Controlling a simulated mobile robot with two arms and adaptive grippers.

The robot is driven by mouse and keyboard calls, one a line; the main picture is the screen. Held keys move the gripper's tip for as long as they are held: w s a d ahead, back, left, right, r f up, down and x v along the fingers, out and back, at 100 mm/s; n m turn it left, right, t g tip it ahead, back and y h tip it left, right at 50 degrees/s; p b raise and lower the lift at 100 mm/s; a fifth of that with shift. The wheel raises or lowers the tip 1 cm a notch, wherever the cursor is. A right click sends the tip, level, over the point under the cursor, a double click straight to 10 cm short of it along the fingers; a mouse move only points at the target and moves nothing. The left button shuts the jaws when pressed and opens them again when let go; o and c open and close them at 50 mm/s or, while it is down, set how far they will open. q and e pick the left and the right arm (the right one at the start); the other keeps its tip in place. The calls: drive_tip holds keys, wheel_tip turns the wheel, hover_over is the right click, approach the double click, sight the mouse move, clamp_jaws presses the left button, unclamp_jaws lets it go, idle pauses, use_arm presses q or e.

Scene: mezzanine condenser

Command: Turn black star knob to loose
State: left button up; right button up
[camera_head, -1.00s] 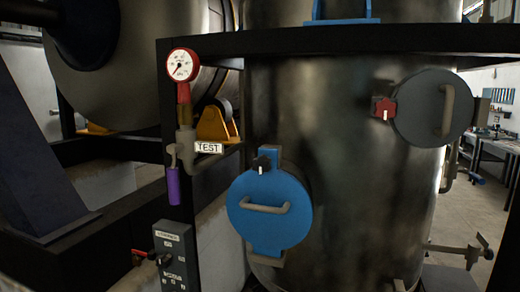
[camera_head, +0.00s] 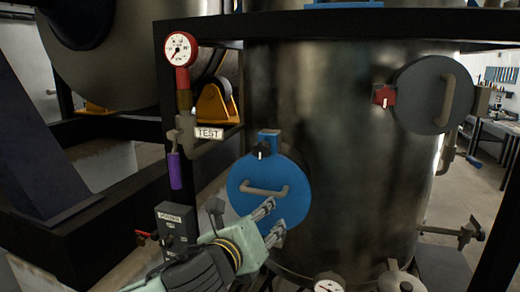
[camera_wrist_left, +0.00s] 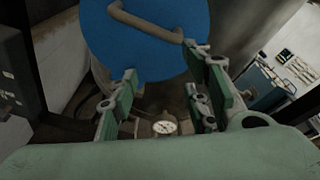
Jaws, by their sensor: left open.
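The black star knob (camera_head: 263,150) with a white pointer mark sits at the top of the round blue hatch (camera_head: 240,190) on the metal tank. The hatch has a grey bar handle (camera_head: 265,191). My left gripper (camera_head: 272,222) is open and empty, in front of the hatch's lower right edge, below the handle and the knob. In the left wrist view, my left gripper (camera_wrist_left: 160,88) has its fingers apart, with the blue hatch (camera_wrist_left: 145,45) beyond them. The knob is out of that view. My right gripper is not in view.
A red knob (camera_head: 384,95) sits beside a grey round hatch (camera_head: 432,95) at the right. A red gauge (camera_head: 180,49), a TEST tag (camera_head: 209,133) and a purple-handled valve (camera_head: 175,170) are at the left. A black frame post (camera_head: 170,110) stands left of the hatch.

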sight(257, 151)
use_arm(q)
drive_tip(key=w+r+m+t, duration=0.1)
drive_tip(key=r+m, duration=0.2)
drive_tip(key=r, duration=0.1)
drive_tip(key=w+a+r+m, duration=0.1)
drive_tip(key=w+r+m, duration=0.1)
drive_tip(key=r, duration=0.2)
drive_tip(key=w+a+r+m+t, duration=0.1)
drive_tip(key=r+m, duration=0.2)
drive_tip(key=r, duration=0.1)
drive_tip(key=shift+w+a+r+m+t, duration=0.2)
drive_tip(key=shift+a+r+m+t, duration=0.05)
drive_tip(key=shift+r+m+t, duration=0.1)
drive_tip(key=shift+w+d+r+p, duration=0.1)
drive_tip(key=shift+w+p, duration=0.25)
drive_tip(key=p+x, duration=0.3)
drive_tip(key=x, duration=0.3)
drive_tip(key=shift+d, duration=0.1)
drive_tip(key=shift+w+d+f, duration=0.1)
drive_tip(key=shift+w+f, duration=0.15)
drive_tip(key=shift+w, duration=0.15)
drive_tip(key=c, duration=1)
